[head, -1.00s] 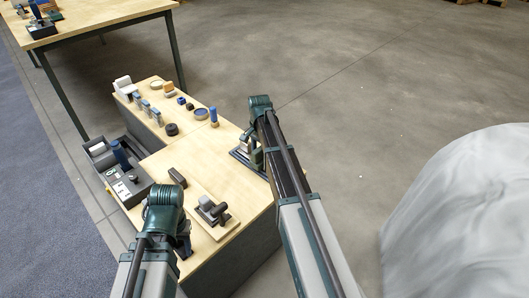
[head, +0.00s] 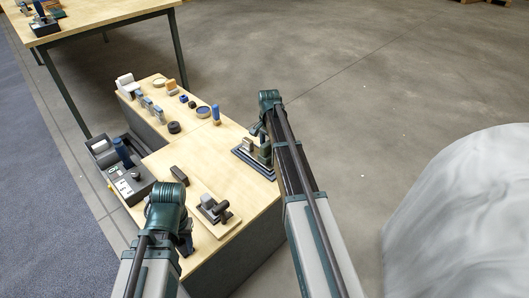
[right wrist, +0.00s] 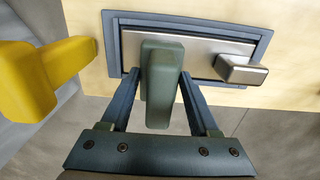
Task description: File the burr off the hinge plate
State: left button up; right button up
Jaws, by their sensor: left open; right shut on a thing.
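My right gripper (right wrist: 158,80) is shut on a grey-green block-shaped handle (right wrist: 160,95). It holds it over a dark-framed tray (right wrist: 117,50) at the right edge of the workbench, where a metallic plate (right wrist: 205,45) with a raised block (right wrist: 241,70) lies. The tray also shows in the head view (head: 245,163), partly behind my right arm. I cannot tell which part is the burr or whether the handle's underside touches the plate. My left gripper (head: 187,243) is open near the bench's front edge, left of a wooden board (head: 225,225) with a dark grey fixture (head: 214,208).
A dark block (head: 179,174) lies behind the wooden board. Grey boxes (head: 128,183) stand along the bench's left side. Several small items and a blue cylinder (head: 215,114) stand at the back. A yellow object (right wrist: 45,75) shows at the wrist view's left.

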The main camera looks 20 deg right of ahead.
jog(key=shift+r, duration=0.1)
pick_arm(q)
notch_tip(320, 180, up, 6)
jog(key=p, duration=0.6)
pick_arm(e)
notch_tip(320, 180, up, 6)
jog(key=shift+f, duration=0.1)
notch_tip(320, 180, up, 3)
jog(key=p, duration=0.3)
jog(key=shift+w, duration=0.1)
pick_arm(q)
notch_tip(320, 180, up, 3)
jog(key=shift+r, duration=0.1)
